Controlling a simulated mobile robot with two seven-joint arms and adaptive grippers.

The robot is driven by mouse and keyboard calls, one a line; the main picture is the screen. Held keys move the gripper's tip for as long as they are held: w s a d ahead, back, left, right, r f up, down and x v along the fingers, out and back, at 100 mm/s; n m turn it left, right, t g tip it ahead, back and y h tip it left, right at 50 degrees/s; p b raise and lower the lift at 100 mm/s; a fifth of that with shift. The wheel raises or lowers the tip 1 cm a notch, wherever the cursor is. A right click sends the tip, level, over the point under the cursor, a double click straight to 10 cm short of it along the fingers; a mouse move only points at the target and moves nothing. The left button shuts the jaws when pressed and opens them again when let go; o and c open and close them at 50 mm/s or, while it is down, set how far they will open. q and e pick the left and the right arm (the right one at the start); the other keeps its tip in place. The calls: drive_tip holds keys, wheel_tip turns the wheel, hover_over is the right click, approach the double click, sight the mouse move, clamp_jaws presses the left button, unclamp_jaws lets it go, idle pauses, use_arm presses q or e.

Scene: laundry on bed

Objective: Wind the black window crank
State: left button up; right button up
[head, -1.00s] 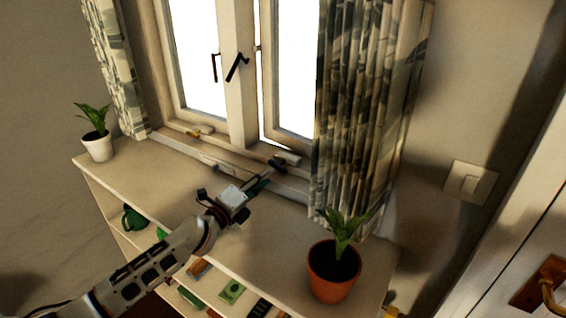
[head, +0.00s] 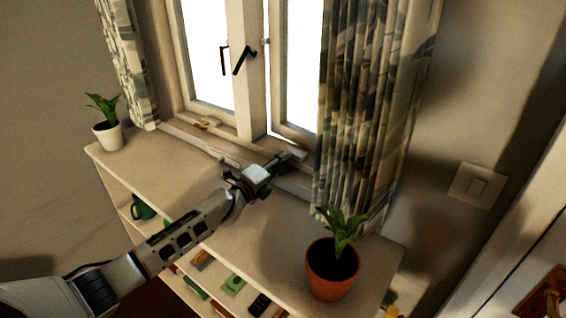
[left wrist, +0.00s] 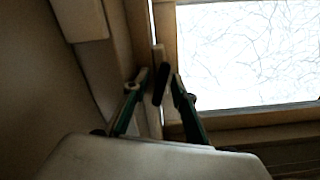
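The black window crank (left wrist: 160,84) shows in the left wrist view as a short dark handle against the pale window frame. My left gripper (left wrist: 157,79) is open, with one green-and-dark finger on each side of the handle; I cannot tell whether either finger touches it. In the head view my left gripper (head: 284,160) reaches the sill at the foot of the window, and the crank there can hardly be told apart from the dark fingers. My right gripper is in neither view.
A cream shelf top (head: 180,180) lies below the window. A plant in a terracotta pot (head: 332,272) stands at its right end, and one in a white pot (head: 109,136) at its left. A patterned curtain (head: 360,110) hangs close to the right of my gripper.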

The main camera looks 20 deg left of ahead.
use_arm(q)
drive_tip(key=shift+w, duration=0.15)
clamp_jaws()
drive_tip(key=shift+m, duration=0.4)
